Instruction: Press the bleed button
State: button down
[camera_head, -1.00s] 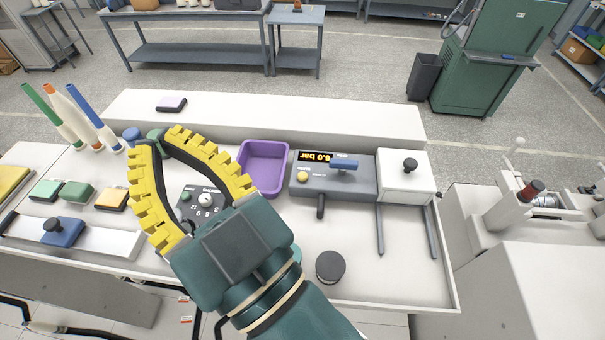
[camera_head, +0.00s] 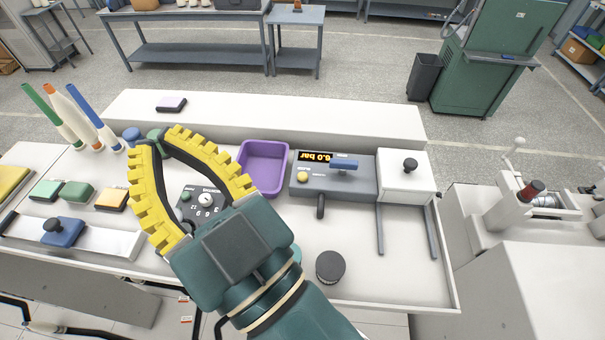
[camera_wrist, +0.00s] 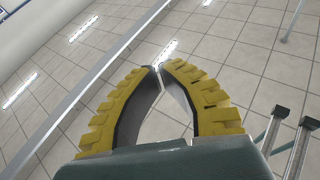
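A grey box (camera_head: 352,186) with a lit display (camera_head: 316,156) stands right of the purple tray. A round yellow button (camera_head: 303,175) sits on its top below the display, with a small label I cannot read surely; it is the likely bleed button. A blue handle (camera_head: 344,165) lies on the same box. My gripper (camera_head: 158,140) has yellow ribbed fingers curving together, empty, left of the box and well apart from the button. In the wrist view its fingertips (camera_wrist: 159,67) almost meet with nothing between them, over the tiled floor. The button is not in the wrist view.
The purple tray (camera_head: 264,188) lies between gripper and box. A black dial panel (camera_head: 205,202) is partly behind the fingers. A white box with black knob (camera_head: 410,166), a black round jar (camera_head: 330,266) and standing bobbins (camera_head: 88,118) are around.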

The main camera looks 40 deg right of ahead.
jog(key=w+a+f+n+g+y, duration=0.2)
jog(key=w+f+n+g, duration=0.1)
jog(key=w+f+n, duration=0.3)
jog(key=w+a+f+n+g+y, duration=0.2)
jog(key=w+f+n+g, duration=0.15)
jog(key=f, duration=0.45)
jog(key=n+g+b, duration=0.2)
jog(key=n+g, duration=0.2)
jog(key=g, duration=0.3)
send_over(301, 173)
notch_tip(301, 173, down, 8)
notch_tip(301, 173, down, 9)
jog(key=b, duration=0.5)
jog(key=shift+r+b, duration=0.1)
jog(key=shift+b, duration=0.3)
